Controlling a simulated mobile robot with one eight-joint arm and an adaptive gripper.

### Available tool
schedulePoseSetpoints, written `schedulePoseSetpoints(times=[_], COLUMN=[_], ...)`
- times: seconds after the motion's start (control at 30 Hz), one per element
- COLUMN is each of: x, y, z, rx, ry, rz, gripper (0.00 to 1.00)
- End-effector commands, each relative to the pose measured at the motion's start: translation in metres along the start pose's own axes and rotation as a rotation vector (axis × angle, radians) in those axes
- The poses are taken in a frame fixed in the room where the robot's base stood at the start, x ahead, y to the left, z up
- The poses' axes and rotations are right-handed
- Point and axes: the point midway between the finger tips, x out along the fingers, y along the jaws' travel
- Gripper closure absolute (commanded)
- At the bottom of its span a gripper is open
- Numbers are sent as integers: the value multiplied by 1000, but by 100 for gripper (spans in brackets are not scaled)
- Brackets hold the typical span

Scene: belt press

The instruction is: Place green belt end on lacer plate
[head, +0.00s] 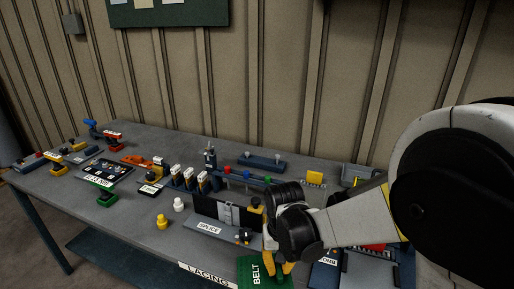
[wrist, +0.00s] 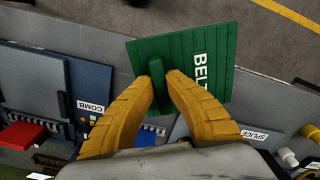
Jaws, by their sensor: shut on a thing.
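The green belt end (head: 256,272), a flat square piece marked BELT, is at the front edge of the bench in the head view. In the wrist view the belt end (wrist: 205,50) has a raised green grip tab (wrist: 153,87) between my fingers. My gripper (wrist: 159,80), with yellow fingers, is shut on this tab. The belt end sticks out past the bench edge, with floor behind it. No label in view names the lacer plate. A LACING label (head: 208,275) is on the front edge, left of the belt end.
A SPLICE fixture (head: 207,229) with dark upright plates stands left of my gripper. A COMB station (wrist: 92,107) is on the other side, with a red block (wrist: 22,135) nearby. Several small tools and coloured parts cover the bench (head: 125,222) further left.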

Motion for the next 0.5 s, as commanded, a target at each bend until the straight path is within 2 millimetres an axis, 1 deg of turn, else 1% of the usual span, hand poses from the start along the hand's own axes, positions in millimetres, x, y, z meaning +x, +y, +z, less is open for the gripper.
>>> schedulePoseSetpoints(times=[0.27, 0.37, 0.5], x=[5, 7, 10], y=[41, 61, 94], z=[-6, -8, -9], rx=[31, 44, 67], ry=[0, 0, 0], rz=[0, 0, 0], gripper=[100, 100, 100])
